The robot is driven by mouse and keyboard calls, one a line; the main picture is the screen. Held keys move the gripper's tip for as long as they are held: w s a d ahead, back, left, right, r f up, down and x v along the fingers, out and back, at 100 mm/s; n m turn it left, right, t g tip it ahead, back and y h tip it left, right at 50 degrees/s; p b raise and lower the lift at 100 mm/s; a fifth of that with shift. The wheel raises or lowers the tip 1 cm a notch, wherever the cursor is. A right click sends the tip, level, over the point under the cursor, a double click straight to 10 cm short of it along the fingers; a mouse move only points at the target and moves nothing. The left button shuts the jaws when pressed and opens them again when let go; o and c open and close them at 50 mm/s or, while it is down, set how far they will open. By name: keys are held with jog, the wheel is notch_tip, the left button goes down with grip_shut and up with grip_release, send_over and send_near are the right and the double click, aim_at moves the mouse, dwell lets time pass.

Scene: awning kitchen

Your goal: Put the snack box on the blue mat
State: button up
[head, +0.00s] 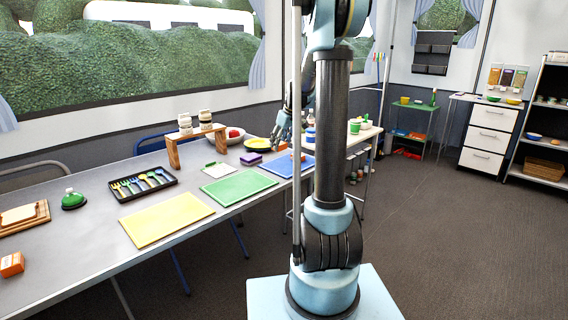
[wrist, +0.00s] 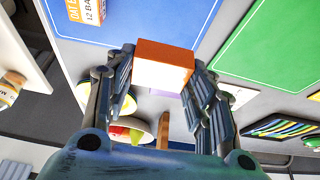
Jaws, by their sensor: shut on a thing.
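My gripper (wrist: 165,85) is shut on an orange snack box (wrist: 163,62), which sits between the two fingers in the wrist view. The blue mat (wrist: 145,18) lies beyond the box, and the box overlaps the mat's edge in the picture. I cannot tell how high it is above the mat. Another orange box with printed lettering (wrist: 88,10) is at the mat's upper left. In the head view my gripper (head: 283,140) is small near the blue mat (head: 284,167), partly behind my arm. A small orange patch shows there; I cannot tell which box it is.
A green mat (head: 238,188) and a yellow mat (head: 165,220) lie left of the blue one. A cutlery tray (head: 142,184), a wooden stand (head: 174,155), a bowl (head: 232,141) and a purple block (head: 252,159) are nearby. Another orange box (head: 12,264) is at far left.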

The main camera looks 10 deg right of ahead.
aim_at(285, 144)
jog(key=f, duration=0.1)
jog(key=d+f, duration=0.1)
jog(key=f, duration=0.1)
jog(key=shift+w+d+f, duration=0.1)
jog(key=shift+d+f, duration=0.15)
jog(key=shift+f, duration=0.1)
jog(key=shift+d+f, duration=0.1)
jog(key=shift+f, duration=2.2)
jog(key=o, duration=1)
jog(key=shift+o, duration=0.2)
jog(key=shift+r, duration=0.1)
